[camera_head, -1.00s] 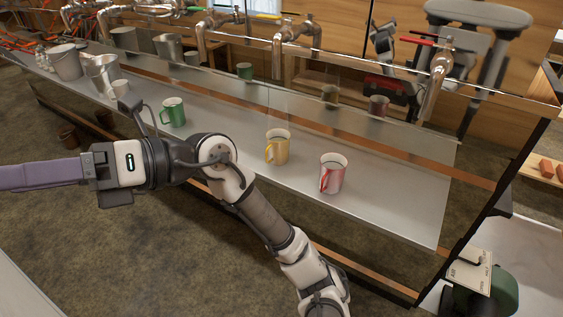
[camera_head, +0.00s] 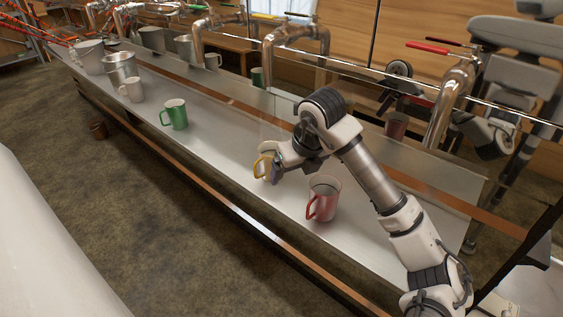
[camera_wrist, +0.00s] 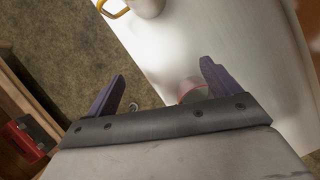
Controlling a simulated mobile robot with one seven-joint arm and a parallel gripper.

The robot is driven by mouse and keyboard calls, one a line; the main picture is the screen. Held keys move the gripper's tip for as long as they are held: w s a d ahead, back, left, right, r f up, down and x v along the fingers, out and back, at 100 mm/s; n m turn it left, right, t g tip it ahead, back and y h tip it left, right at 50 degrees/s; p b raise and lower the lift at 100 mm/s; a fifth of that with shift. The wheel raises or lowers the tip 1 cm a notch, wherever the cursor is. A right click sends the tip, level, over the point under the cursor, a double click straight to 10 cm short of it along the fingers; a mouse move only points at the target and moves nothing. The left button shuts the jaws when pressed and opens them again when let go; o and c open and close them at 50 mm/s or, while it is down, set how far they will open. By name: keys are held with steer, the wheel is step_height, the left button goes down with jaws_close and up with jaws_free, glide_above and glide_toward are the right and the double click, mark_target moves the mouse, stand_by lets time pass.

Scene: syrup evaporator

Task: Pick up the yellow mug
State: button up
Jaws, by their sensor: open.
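The yellow mug (camera_head: 258,166) stands on the metal shelf, its handle toward the left. My gripper (camera_head: 277,173) is beside its right side in the head view and hides much of its body; I cannot tell if they touch. In the wrist view the yellow mug's handle (camera_wrist: 113,9) shows at the top edge, beyond the fingertips. The purple fingers of my gripper (camera_wrist: 162,68) are spread, with nothing held between them. A red mug (camera_head: 324,200) stands to the right of the yellow one, close to my arm; it is partly hidden in the wrist view (camera_wrist: 188,90).
A green mug (camera_head: 174,114) and a white mug (camera_head: 132,90) stand further left on the metal shelf (camera_head: 215,150), with metal buckets (camera_head: 119,66) beyond. A glossy back panel and pipes with taps (camera_head: 455,95) run behind. The shelf between green and yellow mugs is clear.

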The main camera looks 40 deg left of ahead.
steer(key=p, duration=0.2)
glide_toward(272, 149)
steer(key=s+d+f, duration=0.3)
steer(key=f, duration=0.1)
steer(key=a, duration=0.1)
steer(key=w+a+p, duration=0.1)
steer(key=a, duration=0.1)
steer(key=shift+w+a, duration=0.2)
steer(key=x, duration=0.2)
steer(key=shift+f, duration=0.35)
steer(key=shift+w+a+f, duration=0.1)
steer(key=shift+w+f, duration=0.05)
steer(key=shift+f, duration=0.2)
steer(key=c, duration=1.2)
steer(key=shift+c, duration=1.2)
steer(key=shift+r, duration=0.25)
